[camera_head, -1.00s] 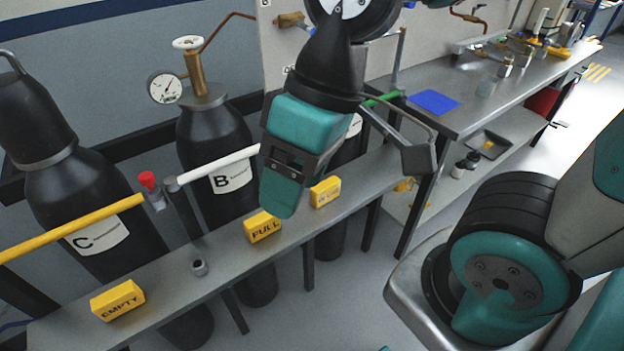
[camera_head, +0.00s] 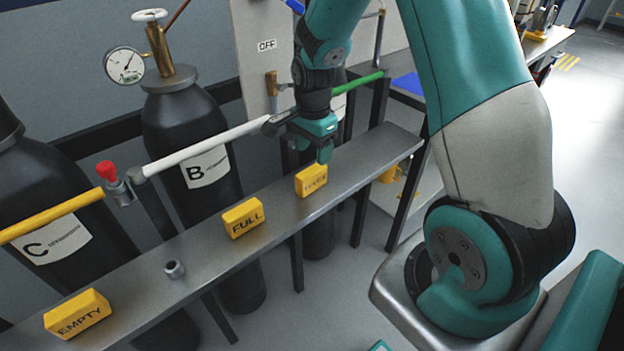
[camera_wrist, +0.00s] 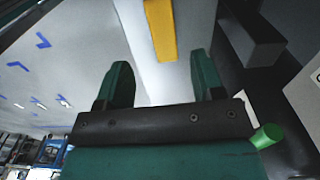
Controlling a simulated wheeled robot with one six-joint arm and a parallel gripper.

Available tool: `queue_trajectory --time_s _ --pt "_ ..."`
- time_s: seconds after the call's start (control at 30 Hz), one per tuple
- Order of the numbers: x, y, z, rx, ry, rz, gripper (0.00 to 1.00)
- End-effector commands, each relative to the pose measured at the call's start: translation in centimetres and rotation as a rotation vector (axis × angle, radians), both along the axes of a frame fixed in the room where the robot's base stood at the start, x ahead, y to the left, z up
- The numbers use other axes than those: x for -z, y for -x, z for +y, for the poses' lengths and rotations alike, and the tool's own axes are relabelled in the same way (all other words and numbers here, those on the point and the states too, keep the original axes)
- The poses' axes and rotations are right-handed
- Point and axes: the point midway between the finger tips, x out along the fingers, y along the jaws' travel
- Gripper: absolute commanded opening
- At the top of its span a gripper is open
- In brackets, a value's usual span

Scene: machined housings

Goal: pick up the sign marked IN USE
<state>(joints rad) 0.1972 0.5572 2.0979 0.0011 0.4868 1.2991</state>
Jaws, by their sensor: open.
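A yellow block sign (camera_head: 311,180) stands on the narrow metal shelf (camera_head: 376,155), the farthest right of three. Its lettering is small and blurred, but looks like IN USE. My gripper (camera_head: 322,152) is just above and slightly right of it, pointing down, apart from it. In the wrist view, a yellow block (camera_wrist: 160,28) shows beyond the open, empty fingers (camera_wrist: 160,78), roughly in line with the gap. Two other yellow signs stand to the left, FULL (camera_head: 243,218) and EMPTY (camera_head: 77,314).
A small grey metal nut (camera_head: 174,269) lies on the shelf between FULL and EMPTY. Behind the shelf are a white rail (camera_head: 205,145), a green rail (camera_head: 360,82) and black cylinders, one labelled B (camera_head: 206,168). The shelf is clear right of the sign.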

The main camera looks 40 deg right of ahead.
Motion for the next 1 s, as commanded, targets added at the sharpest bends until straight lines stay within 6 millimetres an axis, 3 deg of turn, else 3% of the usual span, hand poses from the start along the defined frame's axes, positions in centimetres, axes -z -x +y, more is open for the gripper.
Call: queue_trajectory --time_s 0.2,0.43,0.7,1.0 --pt "4.0 0.0 0.1 -0.002 -0.002 0.003 0.62" --pt "5.7 -0.1 0.1 -0.003 -0.001 0.002 0.62" --pt "9.5 -0.4 0.1 -0.003 -0.002 0.002 0.62" --pt "10.2 -0.5 0.1 -0.003 -0.001 -0.001 0.62"
